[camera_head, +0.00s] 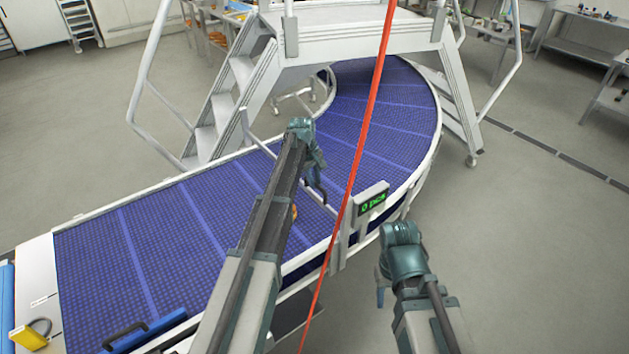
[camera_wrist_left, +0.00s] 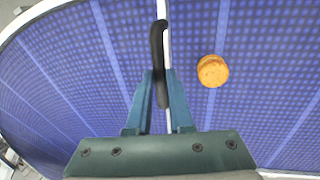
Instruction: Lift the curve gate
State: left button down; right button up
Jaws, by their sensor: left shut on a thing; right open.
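The curve gate looks like a thin white bar (camera_head: 262,148) across the blue curved conveyor; it also shows as a white strip in the left wrist view (camera_wrist_left: 166,45). A black upright handle (camera_wrist_left: 157,60) stands at this bar. My left gripper (camera_wrist_left: 157,98) is shut on the black handle, its two teal fingers on either side. In the head view my left gripper (camera_head: 316,185) reaches down over the belt, and its arm hides part of the bar. My right gripper (camera_head: 381,292) is open and empty, right of the conveyor's outer edge.
A golden round (camera_wrist_left: 213,71) lies on the belt right of the bar. A display (camera_head: 371,203) reading "0 pcs" stands at the outer rail. A red line (camera_head: 365,120) crosses the view. A white stepped platform (camera_head: 250,75) spans the conveyor. A blue black-handled piece (camera_head: 150,331) lies lower left.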

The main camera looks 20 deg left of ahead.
pick_arm(q)
notch_tip(320, 180, up, 6)
jog(key=p, duration=0.4)
jog(key=shift+r+p, duration=0.1)
jog(key=shift+p, duration=0.3)
jog(key=c, duration=0.8)
grip_release()
notch_tip(320, 180, up, 12)
jog(key=s+a+p, duration=0.1)
jog(key=s+p, duration=0.1)
jog(key=p, duration=0.9)
jog(key=shift+a+f+p, duration=0.2)
jog(key=shift+p, duration=0.1)
jog(key=shift+w+f, duration=0.1)
